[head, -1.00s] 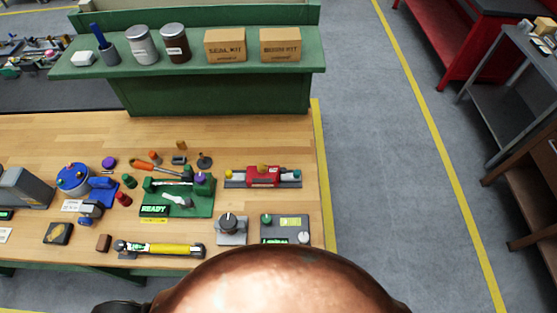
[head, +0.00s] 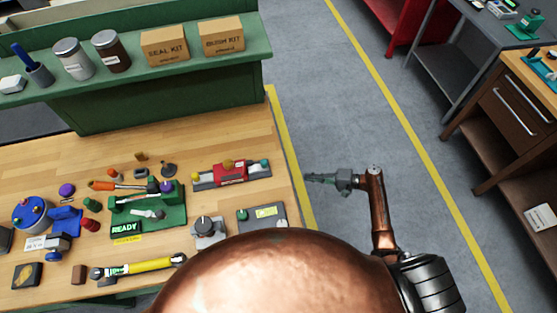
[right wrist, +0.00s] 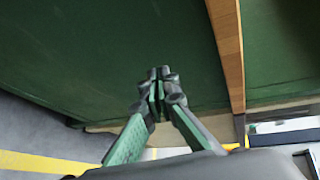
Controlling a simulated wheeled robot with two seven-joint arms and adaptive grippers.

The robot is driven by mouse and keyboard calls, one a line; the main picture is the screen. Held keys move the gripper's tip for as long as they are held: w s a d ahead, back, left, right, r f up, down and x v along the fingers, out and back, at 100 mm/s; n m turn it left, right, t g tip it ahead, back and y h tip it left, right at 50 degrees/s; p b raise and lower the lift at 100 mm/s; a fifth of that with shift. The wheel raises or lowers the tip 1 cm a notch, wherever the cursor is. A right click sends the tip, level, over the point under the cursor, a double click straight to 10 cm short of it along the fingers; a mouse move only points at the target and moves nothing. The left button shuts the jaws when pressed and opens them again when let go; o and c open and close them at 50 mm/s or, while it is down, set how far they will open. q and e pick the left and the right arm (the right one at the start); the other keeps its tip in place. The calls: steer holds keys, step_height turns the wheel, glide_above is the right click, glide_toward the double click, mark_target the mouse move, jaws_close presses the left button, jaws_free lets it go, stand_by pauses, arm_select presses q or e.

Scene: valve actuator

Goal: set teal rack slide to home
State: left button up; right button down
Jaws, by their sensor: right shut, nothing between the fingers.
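A teal-based device (head: 541,68) sits on a wooden cabinet top at the far right edge of the head view, partly cut off. It is too small to tell whether it is the rack slide or how it is set. On the near bench, a red carriage (head: 231,173) sits on a grey rail with yellow and teal end pieces. My right gripper (head: 309,178) is shut and empty, off the bench's right edge and apart from both. In the right wrist view its closed fingertips (right wrist: 159,75) are in front of a green panel. My left gripper is not in view.
The wooden bench top (head: 238,137) holds a green READY fixture (head: 125,228), a yellow-handled tool (head: 150,266) and several small parts. A green shelf (head: 170,76) stands behind. A drawer cabinet (head: 500,120) stands right, across open grey floor (head: 350,110).

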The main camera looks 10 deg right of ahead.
mark_target(265, 163)
step_height(265, 163, up, 15)
steer(key=w+a+n+y, duration=0.1)
steer(key=n+y, duration=0.2)
steer(key=y, duration=0.1)
steer(key=shift+g, duration=0.6)
steer(key=p+x, duration=0.1)
steer(key=x, duration=0.9)
steer(key=shift+w+p, duration=0.25)
steer(key=shift+p, duration=0.15)
steer(key=a, duration=0.1)
steer(key=s+a, duration=0.1)
steer(key=a+p, duration=0.1)
steer(key=shift+s, duration=0.25)
steer(key=shift+s+a+f, duration=0.1)
steer(key=shift+a+f, duration=0.05)
steer(key=shift+a, duration=0.2)
steer(key=shift+a+p, duration=0.35)
steer(key=shift+a, duration=1.75)
